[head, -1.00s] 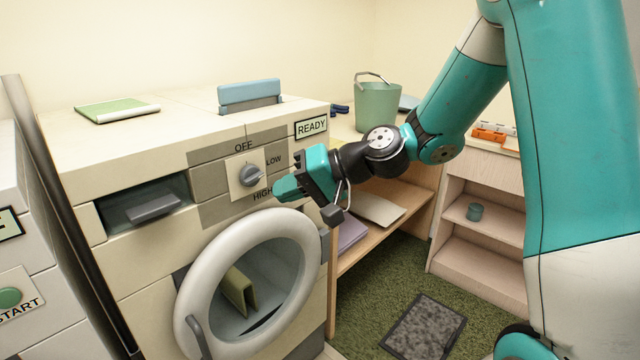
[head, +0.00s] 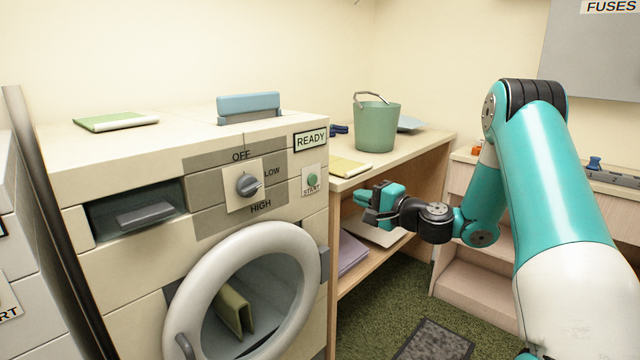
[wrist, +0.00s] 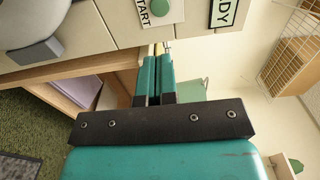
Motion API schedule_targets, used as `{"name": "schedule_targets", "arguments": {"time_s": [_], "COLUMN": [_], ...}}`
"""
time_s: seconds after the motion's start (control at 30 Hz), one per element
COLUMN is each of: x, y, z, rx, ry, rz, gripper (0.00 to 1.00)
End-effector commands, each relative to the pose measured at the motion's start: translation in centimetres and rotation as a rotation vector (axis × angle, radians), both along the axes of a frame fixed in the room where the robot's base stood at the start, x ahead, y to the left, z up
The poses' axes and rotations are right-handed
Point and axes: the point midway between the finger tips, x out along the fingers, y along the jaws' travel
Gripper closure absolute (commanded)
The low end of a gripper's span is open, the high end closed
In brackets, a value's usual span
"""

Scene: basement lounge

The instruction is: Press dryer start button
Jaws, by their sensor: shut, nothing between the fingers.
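The cream machine with the round door has a green start button (head: 312,180) labelled START, under a READY sign (head: 310,140). The button also shows at the top of the wrist view (wrist: 166,9). My gripper (head: 371,207) is shut and empty, to the right of the machine front and lower than the button, apart from it. In the wrist view its teal fingers (wrist: 157,75) lie together below the button. The dial (head: 248,185) stands left of the button, among OFF, LOW and HIGH.
The round door (head: 187,287) has a green folded cloth (head: 233,312) behind it; I cannot tell if it is latched. A wooden shelf unit (head: 438,147) with a green bucket (head: 377,125) stands right of the machine. Another machine (head: 18,240) is at far left.

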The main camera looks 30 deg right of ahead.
Motion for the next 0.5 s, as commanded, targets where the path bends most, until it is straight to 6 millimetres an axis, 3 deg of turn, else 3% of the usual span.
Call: {"name": "schedule_targets", "arguments": {"time_s": [0.17,0.5], "x": [2.5,9.3], "y": [1.0,3.2], "z": [0.4,0.3], "rx": [-0.002,-0.003], "ry": [-0.002,-0.002], "rz": [0.007,0.005], "gripper": [1.00,1.00]}}
